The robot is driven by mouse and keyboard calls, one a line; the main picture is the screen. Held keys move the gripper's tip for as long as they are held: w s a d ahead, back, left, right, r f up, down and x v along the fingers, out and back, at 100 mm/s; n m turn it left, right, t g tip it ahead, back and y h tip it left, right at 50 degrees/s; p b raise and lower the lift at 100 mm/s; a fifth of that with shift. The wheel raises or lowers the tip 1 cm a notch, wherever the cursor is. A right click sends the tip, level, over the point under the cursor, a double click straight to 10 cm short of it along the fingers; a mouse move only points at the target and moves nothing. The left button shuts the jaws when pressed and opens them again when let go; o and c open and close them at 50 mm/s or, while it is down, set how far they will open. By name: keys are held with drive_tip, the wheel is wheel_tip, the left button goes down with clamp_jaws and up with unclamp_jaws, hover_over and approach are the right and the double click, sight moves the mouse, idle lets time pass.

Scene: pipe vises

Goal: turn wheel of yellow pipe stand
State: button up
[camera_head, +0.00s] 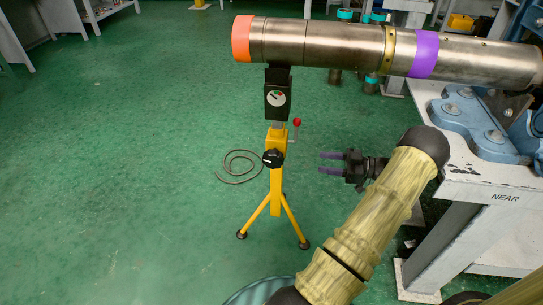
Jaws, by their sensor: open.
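The yellow pipe stand (276,190) stands upright on the floor on splayed legs, left of my arm. Its black hand wheel (273,158) sits on the front of the yellow column. A lever with a red knob (297,122) sticks up at the column's right side. A black head with a small round dial (277,99) tops the stand, under the pipe. My gripper (331,163) is to the right of the wheel and apart from it. Its two purple-tinted fingers point left, are spread apart, and hold nothing.
A long metal pipe (330,44) with orange and purple bands runs across the top, from above the stand to the blue vise (480,120). The vise is on a grey bench (465,188) marked NEAR at right. A coiled cable (238,167) lies left of the stand. Green floor at left is clear.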

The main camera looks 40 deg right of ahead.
sight(282, 157)
drive_tip(key=b+x, duration=0.6)
drive_tip(key=x, duration=1)
drive_tip(key=shift+w+a+f, duration=0.1)
drive_tip(key=shift+w+a, duration=0.4)
drive_tip(key=shift+w, duration=0.05)
drive_tip(key=c, duration=1)
